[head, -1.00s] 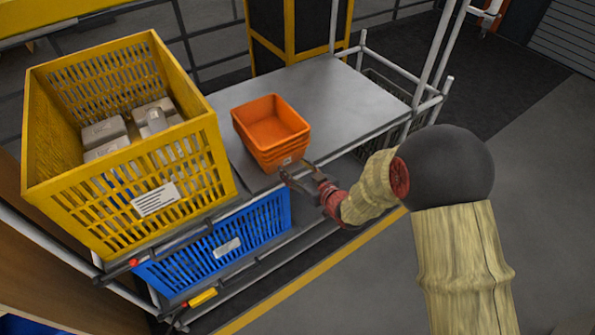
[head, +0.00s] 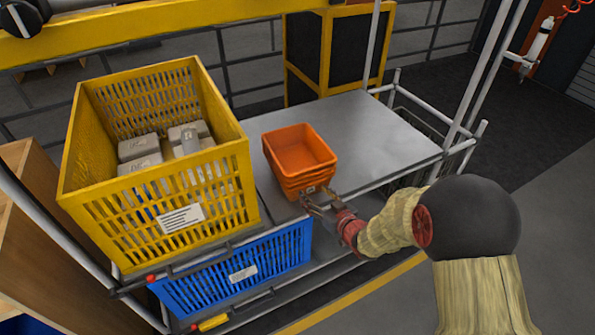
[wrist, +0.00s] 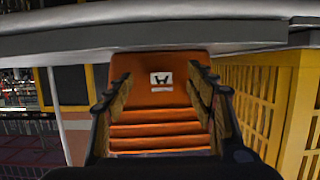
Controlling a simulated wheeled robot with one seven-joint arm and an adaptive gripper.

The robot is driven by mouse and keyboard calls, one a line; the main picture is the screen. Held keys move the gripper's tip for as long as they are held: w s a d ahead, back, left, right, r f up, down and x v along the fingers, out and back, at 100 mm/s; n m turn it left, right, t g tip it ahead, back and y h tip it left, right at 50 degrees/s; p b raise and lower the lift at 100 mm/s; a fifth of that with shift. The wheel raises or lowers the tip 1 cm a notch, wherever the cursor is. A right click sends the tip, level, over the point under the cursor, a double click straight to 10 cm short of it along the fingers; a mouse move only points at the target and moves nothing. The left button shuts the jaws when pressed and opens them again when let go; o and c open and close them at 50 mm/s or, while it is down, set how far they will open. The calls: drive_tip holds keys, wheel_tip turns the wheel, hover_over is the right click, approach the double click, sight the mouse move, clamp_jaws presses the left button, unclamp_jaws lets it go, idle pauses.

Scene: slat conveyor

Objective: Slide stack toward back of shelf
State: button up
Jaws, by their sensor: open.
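A stack of nested orange bins (head: 299,150) stands upright on the grey shelf top (head: 375,135), close to its front edge and right of the yellow crate. The top bin looks empty. My gripper (head: 312,199) is at the stack's near side, low on its front face. In the wrist view, the orange stack (wrist: 158,115) with its small white label shows between the two spread fingers (wrist: 160,80). The gripper is open. Whether a fingertip touches the bins I cannot tell.
A yellow crate (head: 215,210) holding several grey packages stands left of the stack. A blue crate (head: 240,272) sits on the level below. A metal post (head: 485,75) and rails bound the right side. The shelf top behind and right of the stack is clear.

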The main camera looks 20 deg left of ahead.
sight(298, 170)
drive_tip(key=shift+w+a+b, duration=0.4)
drive_tip(key=shift+w+a, duration=1.05)
drive_tip(key=shift+a, duration=0.25)
drive_tip(key=shift+w+a+b, duration=0.45)
drive_tip(key=shift+w+a, duration=0.95)
drive_tip(key=shift+a, duration=0.25)
drive_tip(key=shift+w+a+b, duration=0.4)
drive_tip(key=shift+w+a, duration=1.05)
drive_tip(key=shift+a, duration=0.25)
drive_tip(key=shift+d, duration=0.1)
drive_tip(key=s+d+p, duration=0.1)
drive_tip(key=s+d, duration=1.2)
drive_tip(key=d, duration=0.2)
drive_tip(key=shift+s+d+p, duration=0.35)
drive_tip(key=shift+d+p, duration=0.05)
